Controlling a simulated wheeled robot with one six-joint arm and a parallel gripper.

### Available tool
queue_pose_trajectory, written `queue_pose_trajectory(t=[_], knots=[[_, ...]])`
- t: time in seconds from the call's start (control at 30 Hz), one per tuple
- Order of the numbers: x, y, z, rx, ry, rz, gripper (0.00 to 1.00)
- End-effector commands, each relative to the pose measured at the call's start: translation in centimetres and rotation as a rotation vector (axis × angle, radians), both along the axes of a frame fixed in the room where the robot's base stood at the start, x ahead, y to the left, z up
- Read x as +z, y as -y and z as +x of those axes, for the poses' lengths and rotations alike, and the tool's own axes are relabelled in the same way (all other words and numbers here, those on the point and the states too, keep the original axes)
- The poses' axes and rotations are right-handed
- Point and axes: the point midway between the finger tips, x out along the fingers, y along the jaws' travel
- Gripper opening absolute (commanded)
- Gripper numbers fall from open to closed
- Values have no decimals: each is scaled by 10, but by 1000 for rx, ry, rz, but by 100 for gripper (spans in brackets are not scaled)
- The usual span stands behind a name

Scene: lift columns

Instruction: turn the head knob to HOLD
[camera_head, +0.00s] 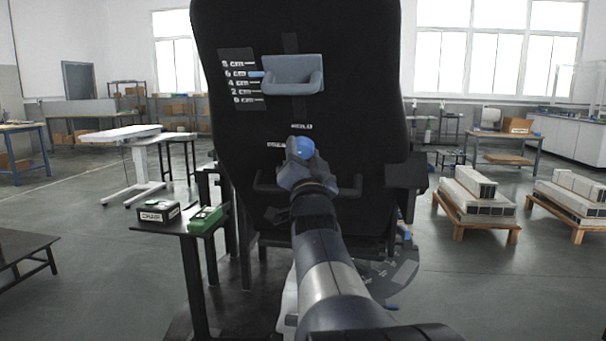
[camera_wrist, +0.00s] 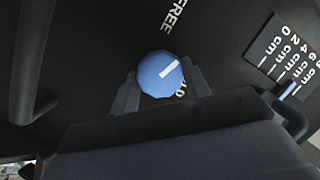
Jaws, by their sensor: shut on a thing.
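The blue head knob (camera_head: 301,147) sits on the black chair back (camera_head: 355,85); it also shows in the wrist view (camera_wrist: 158,76). My gripper (camera_head: 303,165) is shut on the knob, with one finger on each side of it in the wrist view (camera_wrist: 163,88). The white mark on the knob points up-right in the wrist view, between the FREE label (camera_wrist: 174,15) above and a partly hidden label (camera_wrist: 181,90) at the right. In the head view the HOLD label (camera_head: 301,126) is above the knob and another small label (camera_head: 277,144) is to its left.
A grey headrest bracket (camera_head: 292,75) is above the knob, beside a centimetre scale (camera_head: 238,76). A small dark table with a black CHAIR box (camera_head: 158,212) and a green box (camera_head: 204,219) stands at the left. Pallets of white blocks (camera_head: 475,197) stand at the right.

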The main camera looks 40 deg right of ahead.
Motion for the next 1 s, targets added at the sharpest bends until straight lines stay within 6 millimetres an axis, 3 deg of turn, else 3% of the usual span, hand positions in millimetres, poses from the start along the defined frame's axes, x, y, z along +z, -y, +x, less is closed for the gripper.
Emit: queue_pose_trajectory(t=[1.0], knots=[[-8, 3, 3, 576, 581, 498, 22]])
